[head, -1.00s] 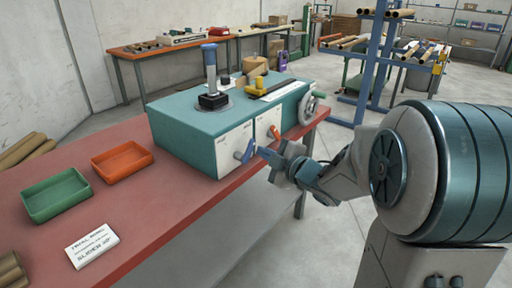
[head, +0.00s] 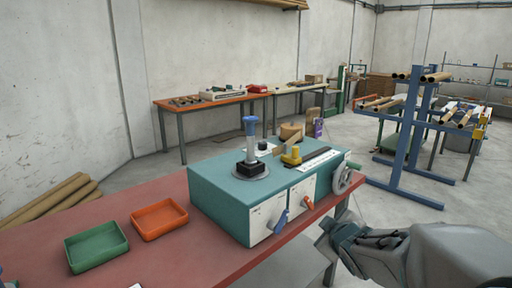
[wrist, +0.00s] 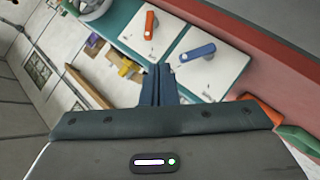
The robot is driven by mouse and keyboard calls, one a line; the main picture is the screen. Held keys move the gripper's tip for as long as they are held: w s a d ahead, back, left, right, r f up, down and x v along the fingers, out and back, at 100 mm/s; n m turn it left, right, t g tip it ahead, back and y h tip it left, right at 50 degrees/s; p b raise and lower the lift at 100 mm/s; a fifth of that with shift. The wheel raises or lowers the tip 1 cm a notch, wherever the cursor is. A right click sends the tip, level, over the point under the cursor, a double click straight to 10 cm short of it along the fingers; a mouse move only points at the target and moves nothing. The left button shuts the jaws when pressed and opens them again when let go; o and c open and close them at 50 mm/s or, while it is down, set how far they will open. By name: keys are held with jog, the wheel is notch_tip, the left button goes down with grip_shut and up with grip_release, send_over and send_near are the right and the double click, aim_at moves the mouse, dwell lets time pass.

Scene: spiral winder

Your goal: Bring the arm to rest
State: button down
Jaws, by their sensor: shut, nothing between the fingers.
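My gripper (head: 322,241) is in the lower right of the head view, in front of the bench edge and to the right of the teal winder (head: 224,199). In the wrist view its two fingers (wrist: 158,72) are together, with nothing between them. The winder's front panel shows a blue lever (head: 280,222) and an orange lever (head: 308,203); both also show in the wrist view, the blue one (wrist: 198,52) and the orange one (wrist: 149,26). My gripper appears clear of both levers.
The winder stands on a red bench (head: 110,215) with an orange tray (head: 159,219) and a green tray (head: 97,247). A handwheel (head: 343,181) sticks out at the winder's right end. A blue rack (head: 410,145) stands behind. Open floor lies right of the bench.

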jog(key=s+a+r+m+g+p, duration=0.1)
jog(key=s+m+g, duration=0.4)
jog(key=s, duration=0.5)
jog(key=s+a+r+m+g+p, duration=0.2)
jog(key=s+m+g+p, duration=0.2)
jog(key=s, duration=0.7)
jog(key=p, duration=0.2)
jog(key=shift+s+a+r+m+g+p, duration=0.25)
jog(key=shift+s+a+m+g+p, duration=0.05)
jog(key=shift+a+m+g, duration=0.1)
